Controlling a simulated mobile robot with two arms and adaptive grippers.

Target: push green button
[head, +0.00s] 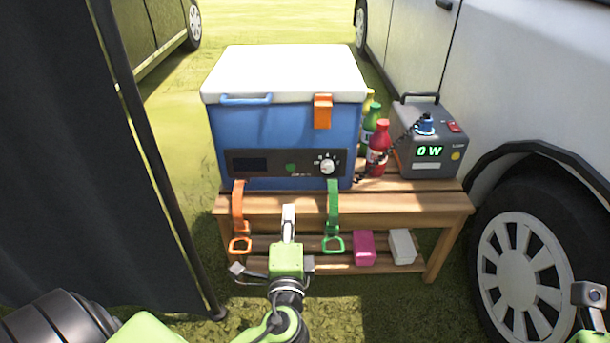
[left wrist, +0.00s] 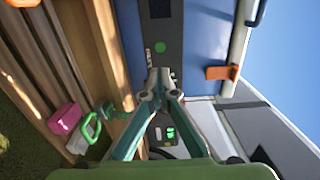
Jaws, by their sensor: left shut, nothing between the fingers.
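A small round green button (head: 291,168) sits on the dark control panel of the blue cooler box (head: 285,122), left of a silver dial (head: 328,167). The button also shows in the left wrist view (left wrist: 160,47). My left gripper (head: 289,212) is shut and empty, pointing up toward the panel, just below the button in the picture. In the left wrist view its joined fingertips (left wrist: 161,77) are near the button, with a visible gap in the picture. My right gripper (head: 589,295) shows only partly at the right edge; its finger state is unclear.
The cooler stands on a wooden bench (head: 400,200) with orange (head: 238,208) and green (head: 333,205) straps hanging in front. Sauce bottles (head: 377,150) and a power station (head: 425,140) reading 0 W stand to its right. Pink (head: 364,247) and white (head: 402,246) boxes lie below.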

